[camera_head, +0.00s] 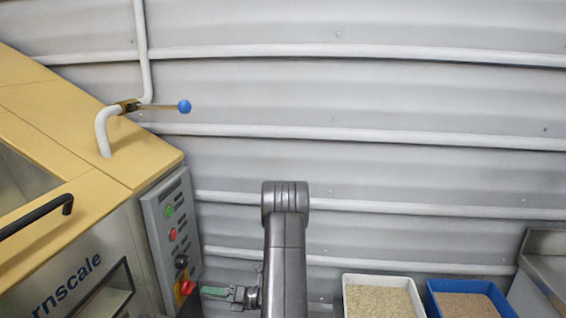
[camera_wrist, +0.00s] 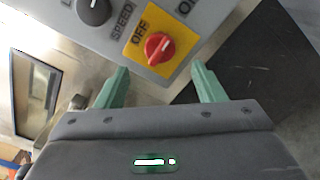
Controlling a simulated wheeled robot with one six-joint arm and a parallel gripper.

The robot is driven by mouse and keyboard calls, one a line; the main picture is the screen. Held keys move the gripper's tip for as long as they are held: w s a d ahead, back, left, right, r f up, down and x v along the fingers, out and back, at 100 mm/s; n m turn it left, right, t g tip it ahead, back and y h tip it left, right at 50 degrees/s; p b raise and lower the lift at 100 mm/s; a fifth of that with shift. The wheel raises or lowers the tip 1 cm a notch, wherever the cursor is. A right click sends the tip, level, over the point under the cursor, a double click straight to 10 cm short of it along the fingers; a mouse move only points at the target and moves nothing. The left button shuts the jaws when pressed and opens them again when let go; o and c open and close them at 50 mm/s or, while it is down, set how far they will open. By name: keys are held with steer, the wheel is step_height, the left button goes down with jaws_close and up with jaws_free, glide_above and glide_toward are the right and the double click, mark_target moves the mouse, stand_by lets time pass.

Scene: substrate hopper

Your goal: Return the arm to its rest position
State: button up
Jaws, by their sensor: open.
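My gripper (camera_wrist: 158,88) is open and empty in the wrist view, its two green fingers apart in front of a grey control panel (camera_wrist: 215,15). A red rotary switch (camera_wrist: 158,47) on a yellow plate marked OFF shows between and beyond the fingers. Whether a finger touches the panel I cannot tell. In the head view my grey arm rises at the bottom centre, and my gripper (camera_head: 216,292) points left at the same red switch (camera_head: 187,287), low on the panel (camera_head: 172,225). The far finger is partly hidden there.
A yellow and steel hopper machine (camera_head: 60,130) stands at the left, with a black handle (camera_head: 35,215) and a blue-knobbed lever valve (camera_head: 184,106). A white tray (camera_head: 382,279) and a blue tray (camera_head: 470,285) of grain-like material stand at the lower right. A corrugated wall closes the back.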

mark_target(193, 289)
steer(key=a, duration=0.4)
steer(key=w+a, duration=0.1)
steer(key=a, duration=0.2)
steer(key=shift+a, duration=0.1)
steer(key=shift+f+n, duration=0.15)
steer(key=shift+n, duration=0.15)
steer(key=shift+w+n+b, duration=0.1)
steer(key=shift+n+b, duration=2.7)
steer(key=shift+n, duration=5.9)
